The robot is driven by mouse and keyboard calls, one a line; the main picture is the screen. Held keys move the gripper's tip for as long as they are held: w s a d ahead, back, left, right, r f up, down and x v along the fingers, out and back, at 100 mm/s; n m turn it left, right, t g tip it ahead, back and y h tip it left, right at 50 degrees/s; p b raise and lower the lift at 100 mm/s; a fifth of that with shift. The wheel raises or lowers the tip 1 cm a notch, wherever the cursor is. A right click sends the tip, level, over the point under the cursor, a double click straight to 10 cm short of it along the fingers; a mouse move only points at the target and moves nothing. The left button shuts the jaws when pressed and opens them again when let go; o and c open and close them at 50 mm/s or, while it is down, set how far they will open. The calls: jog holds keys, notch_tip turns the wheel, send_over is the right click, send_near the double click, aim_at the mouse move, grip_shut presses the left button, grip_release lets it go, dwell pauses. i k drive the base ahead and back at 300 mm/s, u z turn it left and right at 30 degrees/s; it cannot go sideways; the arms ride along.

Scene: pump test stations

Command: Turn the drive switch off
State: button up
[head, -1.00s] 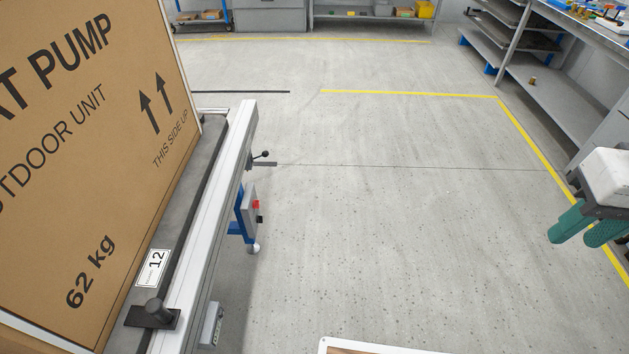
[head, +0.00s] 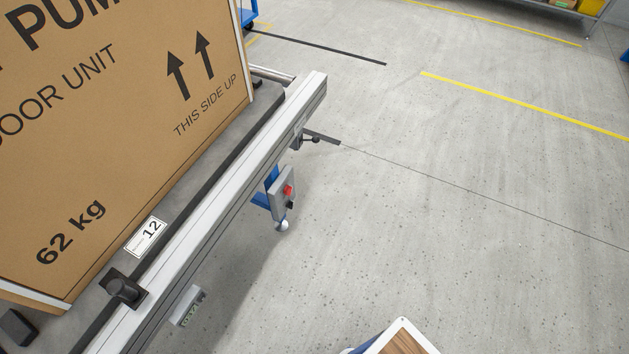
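A grey control box (head: 282,192) hangs on the outer side of the conveyor frame, below its rail. It bears a red button (head: 288,190) and a small black switch (head: 291,204) under it. The switch is too small here to tell which way it is set. My gripper is not in view now.
A conveyor (head: 215,195) carries a large cardboard box (head: 120,150) marked 62 kg. A black lever (head: 309,139) and a small grey unit (head: 187,306) are on the rail's outer side. The floor (head: 430,220) right of the conveyor is clear.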

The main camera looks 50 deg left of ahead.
aim_at(288, 189)
jog(key=u, duration=0.25)
jog(key=i, duration=0.8)
jog(key=u, duration=0.85)
jog(key=i, duration=0.45)
jog(key=u, duration=0.4)
